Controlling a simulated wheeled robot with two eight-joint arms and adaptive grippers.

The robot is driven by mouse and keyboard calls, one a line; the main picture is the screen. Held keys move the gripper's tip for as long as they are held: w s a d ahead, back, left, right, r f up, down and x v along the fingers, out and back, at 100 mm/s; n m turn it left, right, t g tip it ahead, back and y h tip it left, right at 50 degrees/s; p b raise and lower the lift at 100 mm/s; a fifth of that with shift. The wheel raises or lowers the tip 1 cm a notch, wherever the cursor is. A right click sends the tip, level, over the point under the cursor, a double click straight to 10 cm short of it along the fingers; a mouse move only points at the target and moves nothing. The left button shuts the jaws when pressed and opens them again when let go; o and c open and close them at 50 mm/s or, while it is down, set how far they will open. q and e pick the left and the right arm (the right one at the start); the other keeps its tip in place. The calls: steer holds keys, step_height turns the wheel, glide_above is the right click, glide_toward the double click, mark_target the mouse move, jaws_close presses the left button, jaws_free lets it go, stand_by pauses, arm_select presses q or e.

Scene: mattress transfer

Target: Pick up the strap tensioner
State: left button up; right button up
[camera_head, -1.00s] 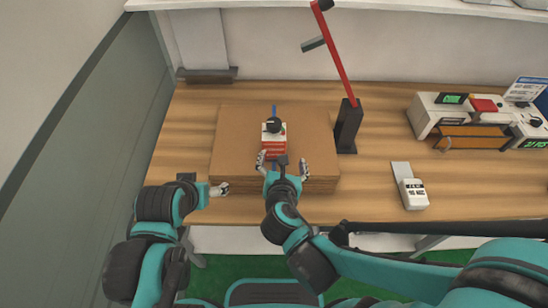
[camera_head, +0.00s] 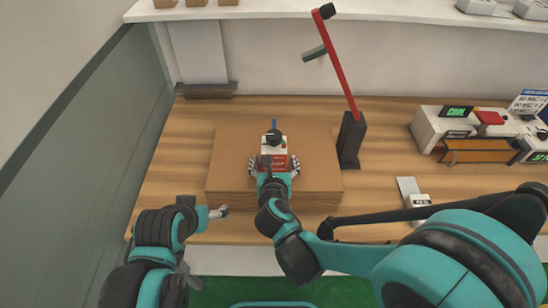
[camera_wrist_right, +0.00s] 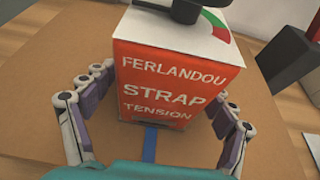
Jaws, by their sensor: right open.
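The strap tensioner is a red and white box (camera_head: 280,146) with a black knob on top, standing on the cardboard stack (camera_head: 228,160). In the right wrist view its red front (camera_wrist_right: 165,88) reads "FERLANDOU STRAP TENSION". My right gripper (camera_head: 273,168) is open, with one finger on each side of the box; a gap shows at the left finger, and I cannot tell whether the right one touches. A blue strap (camera_wrist_right: 150,145) runs under the box. My left gripper (camera_head: 218,212) is at the table's front left edge, away from the box; its jaw state is unclear.
A black stand with a red arm (camera_head: 352,140) rises just right of the cardboard. A white device (camera_head: 418,201) lies at the right, partly behind my right arm. Machines (camera_head: 445,125) stand at the far right. The table left of the cardboard is clear.

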mark_target(274, 136)
jaws_close()
steer(key=shift+r, duration=0.15)
steer(key=shift+r+p, duration=0.45)
steer(key=shift+r, duration=0.15)
step_height(274, 136, up, 3)
steer(key=shift+r+p, duration=0.15)
steer(key=shift+p, duration=0.9)
steer(key=s+d+r+p, duration=0.5)
steer(key=s+d+r, duration=0.1)
steer(key=d, duration=0.4)
steer(key=shift+r, duration=0.15)
steer(key=shift+a, duration=0.1)
steer(key=shift+w+a+b, duration=0.5)
steer(key=shift+w+a, duration=0.5)
steer(key=shift+a, duration=0.65)
steer(key=shift+w+a+b, duration=0.5)
steer(key=shift+w+a, duration=0.45)
steer(key=shift+a, duration=0.7)
steer(key=shift+w+a+b, duration=0.5)
steer(key=shift+w+a, duration=0.5)
steer(key=shift+a, duration=0.65)
